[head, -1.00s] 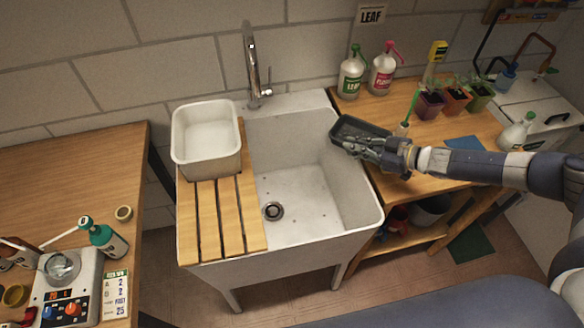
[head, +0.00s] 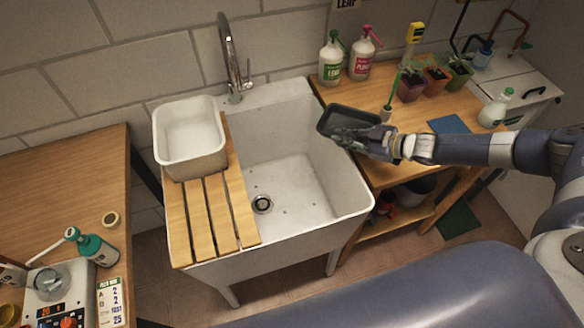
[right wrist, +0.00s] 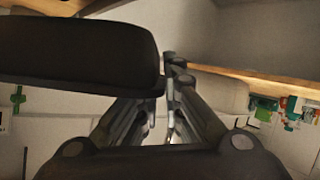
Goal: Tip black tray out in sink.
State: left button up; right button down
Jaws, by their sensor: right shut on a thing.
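The black tray (head: 349,118) is at the sink's right rim in the head view, roughly level, its inside facing up. My right gripper (head: 352,138) is shut on its near side. The tray also fills the upper left of the right wrist view (right wrist: 75,50), close to the fingers (right wrist: 170,85). Whether the tray holds anything is too dark to tell. The white sink (head: 295,185) has an open basin left of the tray, with a drain at the bottom. My left gripper is not in view.
A white tub (head: 190,165) stands on the slatted wooden board (head: 210,215) over the sink's left side. A tap (head: 235,60) rises behind. Two spray bottles (head: 331,60), potted seedlings (head: 435,80) and a blue mat (head: 450,124) are on the right bench. The basin's middle is clear.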

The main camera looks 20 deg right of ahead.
jog(key=shift+s+a+f+n+h+b, duration=0.15)
jog(key=shift+a+f+n+h+b, duration=0.1)
jog(key=shift+a+f+b, duration=0.25)
jog(key=shift+s+a+f+n+h+b, duration=0.15)
jog(key=shift+a+f+n+h+b, duration=0.1)
jog(key=shift+a+f+b, duration=0.25)
jog(key=shift+f, duration=0.25)
